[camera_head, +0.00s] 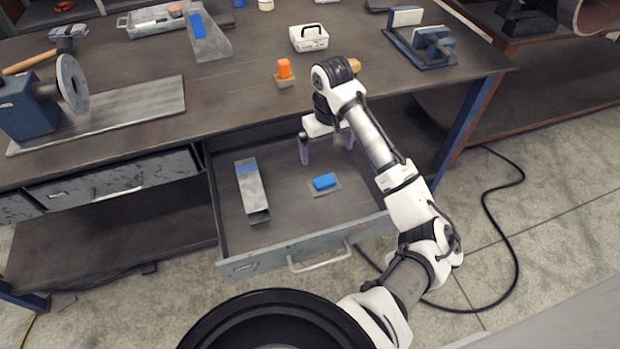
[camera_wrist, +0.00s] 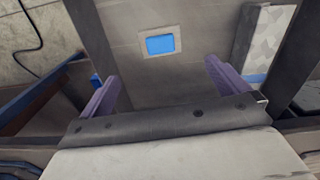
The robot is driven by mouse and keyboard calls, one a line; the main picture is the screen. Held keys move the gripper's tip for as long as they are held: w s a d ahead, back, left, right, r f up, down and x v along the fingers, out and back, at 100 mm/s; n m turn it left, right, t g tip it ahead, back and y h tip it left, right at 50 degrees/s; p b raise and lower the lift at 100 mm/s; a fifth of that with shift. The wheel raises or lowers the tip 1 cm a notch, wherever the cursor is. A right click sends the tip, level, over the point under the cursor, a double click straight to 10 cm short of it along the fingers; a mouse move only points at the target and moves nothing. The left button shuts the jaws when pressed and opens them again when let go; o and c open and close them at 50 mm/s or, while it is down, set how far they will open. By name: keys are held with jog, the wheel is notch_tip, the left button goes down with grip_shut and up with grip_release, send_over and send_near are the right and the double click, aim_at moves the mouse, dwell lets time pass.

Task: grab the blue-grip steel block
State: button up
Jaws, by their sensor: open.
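The blue-grip steel block (camera_head: 325,183) lies flat on the floor of the open drawer (camera_head: 235,268), right of its middle. It is a small grey plate with a bright blue grip on top. In the wrist view the block (camera_wrist: 160,44) shows whole, ahead of and roughly between my fingers. My gripper (camera_head: 327,150) is over the drawer, behind the block in the head view. Its two purple fingers are spread wide with nothing between them, also in the wrist view (camera_wrist: 162,72). The fingers are apart from the block.
A long steel channel with a blue band (camera_head: 253,190) lies left of the block in the drawer. The drawer walls surround both, and the workbench (camera_head: 225,100) overhangs behind. Drawer floor around the block is clear.

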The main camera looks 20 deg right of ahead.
send_over(324, 180)
jog(key=shift+m, duration=0.3)
jog(key=f, duration=0.8)
jog(key=shift+s+a+f+p, duration=0.1)
jog(key=shift+s+p, duration=0.2)
jog(key=shift+p, duration=0.1)
jog(key=shift+w+f+p, duration=0.15)
jog(key=shift+f+p, duration=0.4)
jog(key=shift+f, duration=0.95)
jog(key=shift+w+f+p, duration=0.15)
jog(key=shift+f+p, duration=0.4)
jog(key=shift+f, duration=0.9)
jog(key=c, duration=1.1)
jog(key=shift+r, duration=0.1)
jog(key=shift+c, duration=0.7)
